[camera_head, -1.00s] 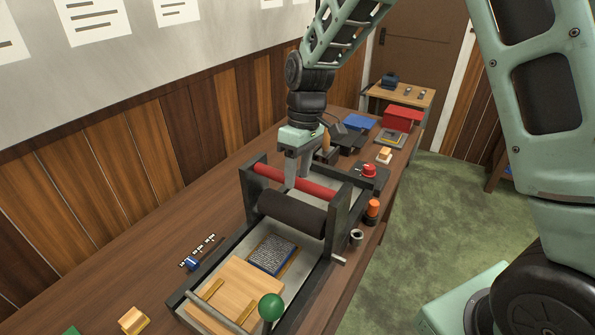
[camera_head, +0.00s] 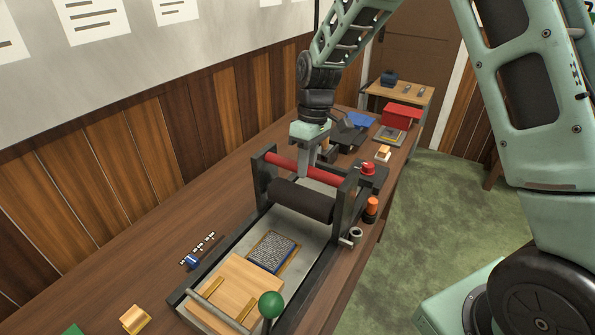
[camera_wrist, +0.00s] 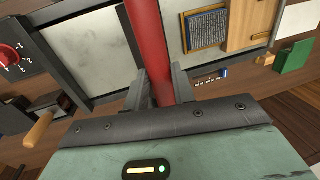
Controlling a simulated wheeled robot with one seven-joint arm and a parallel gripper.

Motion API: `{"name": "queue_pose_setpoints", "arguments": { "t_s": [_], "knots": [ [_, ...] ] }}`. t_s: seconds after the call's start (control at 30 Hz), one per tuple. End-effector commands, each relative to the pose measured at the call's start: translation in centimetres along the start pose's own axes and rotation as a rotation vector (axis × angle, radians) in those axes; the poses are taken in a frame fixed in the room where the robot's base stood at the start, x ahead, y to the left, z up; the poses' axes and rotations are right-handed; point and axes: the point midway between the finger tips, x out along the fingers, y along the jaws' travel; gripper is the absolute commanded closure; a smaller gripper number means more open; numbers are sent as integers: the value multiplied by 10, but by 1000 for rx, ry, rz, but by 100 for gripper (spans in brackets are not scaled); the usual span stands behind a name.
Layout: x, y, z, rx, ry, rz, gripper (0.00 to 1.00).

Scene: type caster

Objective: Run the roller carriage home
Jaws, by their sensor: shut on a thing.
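The roller carriage has two dark side plates (camera_head: 354,202), a black roller (camera_head: 302,200) and a red crossbar (camera_head: 288,166). It stands across the far part of the grey press bed (camera_head: 305,268). My gripper (camera_head: 306,174) reaches down from above and is shut on the crossbar. In the wrist view the red bar (camera_wrist: 147,40) runs between my two fingers (camera_wrist: 158,88). The type block (camera_head: 273,252) lies on the bed on the near side of the roller, uncovered. It also shows in the wrist view (camera_wrist: 206,28).
A wooden board (camera_head: 238,288) and a green ball knob (camera_head: 271,305) are at the near end. A red knob (camera_head: 367,168) and dark box are beyond. The wall is at left.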

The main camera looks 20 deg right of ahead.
Motion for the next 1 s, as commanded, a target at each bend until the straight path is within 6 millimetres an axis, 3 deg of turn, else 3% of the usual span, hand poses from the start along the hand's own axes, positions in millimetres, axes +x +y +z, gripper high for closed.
{"name": "queue_pose_setpoints", "arguments": {
  "t_s": [0.03, 0.1, 0.3, 0.73, 0.77, 0.8, 0.83, 1.0],
  "knots": [
    [-6, 22, 0, 12, 10, 9, 100],
    [-11, 42, -1, 11, 10, 9, 100],
    [-19, 84, -1, 7, 10, 8, 100],
    [-22, 98, 0, 4, 11, 14, 100],
    [-22, 98, 0, 4, 11, 14, 69],
    [-22, 98, 0, 5, 11, 14, 58],
    [-22, 98, 0, 5, 11, 13, 53],
    [-21, 96, 0, 4, 8, 9, 53]
  ]
}}
